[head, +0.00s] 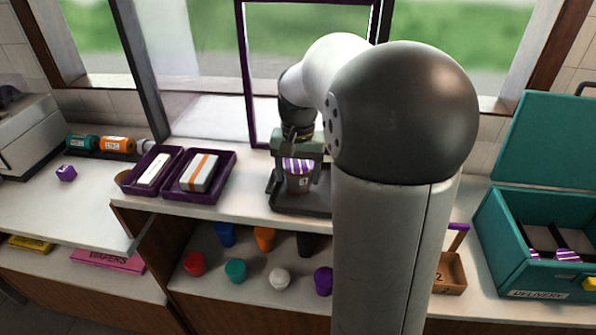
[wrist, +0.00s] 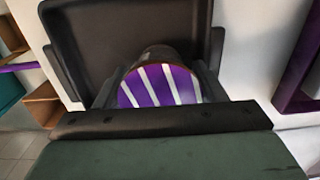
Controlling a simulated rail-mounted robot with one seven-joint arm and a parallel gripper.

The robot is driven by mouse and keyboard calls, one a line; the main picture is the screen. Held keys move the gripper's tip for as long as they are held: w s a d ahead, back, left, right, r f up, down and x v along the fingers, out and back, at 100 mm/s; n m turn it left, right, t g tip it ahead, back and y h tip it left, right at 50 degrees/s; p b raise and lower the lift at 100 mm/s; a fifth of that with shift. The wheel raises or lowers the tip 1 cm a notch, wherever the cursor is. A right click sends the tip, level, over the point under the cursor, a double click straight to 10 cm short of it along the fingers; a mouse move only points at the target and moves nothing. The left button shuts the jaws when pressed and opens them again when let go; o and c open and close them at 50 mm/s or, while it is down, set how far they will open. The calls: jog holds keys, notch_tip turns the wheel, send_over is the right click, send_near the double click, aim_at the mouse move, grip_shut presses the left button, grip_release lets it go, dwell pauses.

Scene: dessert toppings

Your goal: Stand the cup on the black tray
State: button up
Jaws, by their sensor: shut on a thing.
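The cup (head: 298,183) is brown with a purple-and-white striped lid and appears upright. My gripper (head: 298,172) is shut on it, with one finger on each side. In the wrist view, the striped lid of the cup (wrist: 160,87) sits between the dark fingers of my gripper (wrist: 160,85). The black tray (head: 302,206) lies on the counter directly beneath the cup, and its bare floor and rim also show in the wrist view (wrist: 85,45). The cup's base is at or just above the tray; I cannot tell whether they touch.
Purple trays (head: 222,190) with boxes stand left of the black tray. The window frame (head: 245,90) rises behind. A teal delivery box (head: 510,235) and a small wooden box (head: 450,275) are at right. Several coloured cups or lids (head: 236,270) fill the shelf below.

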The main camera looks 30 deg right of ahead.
aim_at(298, 165)
jog(key=o, duration=1.7)
jog(key=shift+f, duration=0.1)
jog(key=shift+c, duration=0.2)
notch_tip(298, 165, up, 12)
jog(key=shift+r, duration=0.2)
jog(key=s+a+f+n, duration=0.3)
jog(key=s+a+f, duration=0.3)
jog(key=s+f, duration=0.2)
jog(key=s+a+f+n, duration=0.4)
jog(key=s+a+f, duration=0.2)
jog(key=s+f, duration=0.3)
jog(key=shift+s+a+t, duration=0.25)
jog(key=shift+s+t, duration=0.15)
jog(key=shift+s, duration=0.75)
